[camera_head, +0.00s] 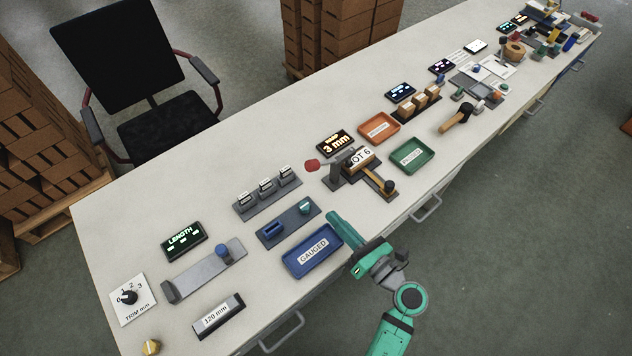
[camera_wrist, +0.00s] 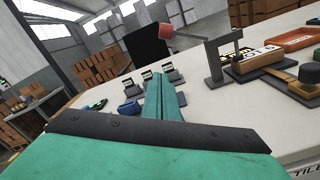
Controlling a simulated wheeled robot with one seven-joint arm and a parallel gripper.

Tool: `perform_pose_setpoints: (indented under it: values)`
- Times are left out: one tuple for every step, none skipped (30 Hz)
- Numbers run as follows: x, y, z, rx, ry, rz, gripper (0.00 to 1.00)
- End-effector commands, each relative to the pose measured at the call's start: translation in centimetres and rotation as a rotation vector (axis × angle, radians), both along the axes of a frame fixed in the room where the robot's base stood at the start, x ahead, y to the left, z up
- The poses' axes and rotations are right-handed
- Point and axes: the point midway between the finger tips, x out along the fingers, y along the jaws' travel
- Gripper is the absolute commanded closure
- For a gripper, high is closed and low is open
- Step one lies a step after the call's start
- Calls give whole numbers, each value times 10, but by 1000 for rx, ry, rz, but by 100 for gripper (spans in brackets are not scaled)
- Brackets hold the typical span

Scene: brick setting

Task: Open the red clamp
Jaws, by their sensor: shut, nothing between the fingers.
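The red clamp shows as a red handle end (camera_head: 312,165) beside a dark grey frame on the table, left of a block labelled "OT 6" (camera_head: 361,157). In the wrist view the red end (camera_wrist: 166,30) sits on a thin grey lever that runs left from an upright grey frame (camera_wrist: 215,62). The lever looks roughly level. My green gripper (camera_head: 332,214) is shut and empty, in front of the clamp and near the blue tray. In the wrist view its fingers (camera_wrist: 163,78) point forward, with the red end above them. It is apart from the clamp.
A blue "GAUGED" tray (camera_head: 299,271) lies left of my gripper. A wooden-handled lever (camera_head: 387,185) is right of the clamp. Orange (camera_head: 363,131) and green (camera_head: 397,163) trays lie behind it. Grey three-slot rack (camera_head: 247,214) is to the left.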

Motion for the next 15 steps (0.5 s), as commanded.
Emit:
perform_pose_setpoints:
  values:
    - [1,-1,-1,-9,0,1,100]
    - [1,-2,-1,-12,-1,1,100]
    - [1,-2,-2,-13,0,1,100]
    - [1,-2,-2,-13,0,1,100]
    - [1,-2,-2,-13,0,1,100]
    - [1,-1,-2,-13,0,1,100]
    - [1,-1,-1,-13,0,1,100]
    - [1,-1,-1,-13,0,1,100]
    - [1,-1,-1,-11,0,1,100]
    - [1,-1,-1,-11,0,1,100]
    - [2,-1,-1,-11,0,1,100]
    - [3,0,-1,-11,0,1,100]
    - [4,1,-1,-10,0,2,100]
    - [6,2,-1,-9,-1,2,100]
    - [9,5,-1,-9,-1,2,100]
